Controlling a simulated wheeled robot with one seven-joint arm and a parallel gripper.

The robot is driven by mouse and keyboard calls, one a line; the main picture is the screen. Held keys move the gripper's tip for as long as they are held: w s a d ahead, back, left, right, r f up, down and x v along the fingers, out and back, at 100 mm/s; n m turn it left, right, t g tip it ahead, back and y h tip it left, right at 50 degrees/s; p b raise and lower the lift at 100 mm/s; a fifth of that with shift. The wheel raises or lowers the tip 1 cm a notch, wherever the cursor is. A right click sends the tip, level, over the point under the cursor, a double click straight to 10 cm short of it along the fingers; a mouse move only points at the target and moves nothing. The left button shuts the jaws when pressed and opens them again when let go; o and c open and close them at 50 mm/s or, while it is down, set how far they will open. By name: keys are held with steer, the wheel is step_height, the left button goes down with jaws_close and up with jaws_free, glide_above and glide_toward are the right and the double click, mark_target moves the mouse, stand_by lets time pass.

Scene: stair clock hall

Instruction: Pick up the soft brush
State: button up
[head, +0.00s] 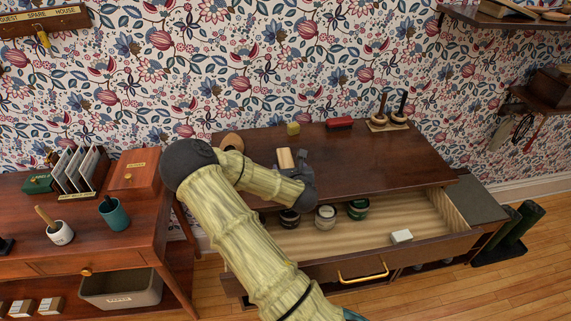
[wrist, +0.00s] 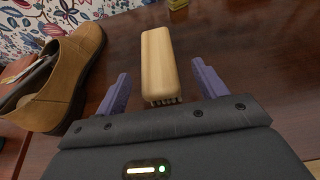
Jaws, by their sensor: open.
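A brush with a pale wooden back (wrist: 158,62) and light bristles at its near end lies on the dark cabinet top; I take it for the soft brush. My gripper (wrist: 160,75) is open, with one purple finger on each side of the brush and gaps on both sides. I cannot tell how high the fingers are above the top. In the head view the wooden back (head: 285,158) shows just beyond my dark gripper (head: 303,178), whose fingers are mostly hidden by my arm.
A tan shoe (wrist: 65,80) stands left of the gripper. A red brush (head: 339,123), a yellow block (head: 293,129) and a stand with rings (head: 389,124) sit along the back of the top. The open drawer (head: 420,216) below holds several jars and a white block (head: 402,236).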

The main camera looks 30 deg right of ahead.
mark_target(286, 165)
steer(key=shift+a+f+p+x, duration=0.15)
steer(key=shift+p+x, duration=0.25)
steer(key=shift+x, duration=0.9)
steer(key=shift+a+f+p+x, duration=0.15)
steer(key=shift+p+x, duration=0.2)
steer(key=shift+x, duration=0.95)
steer(key=shift+d, duration=0.1)
steer(key=c, duration=1.1)
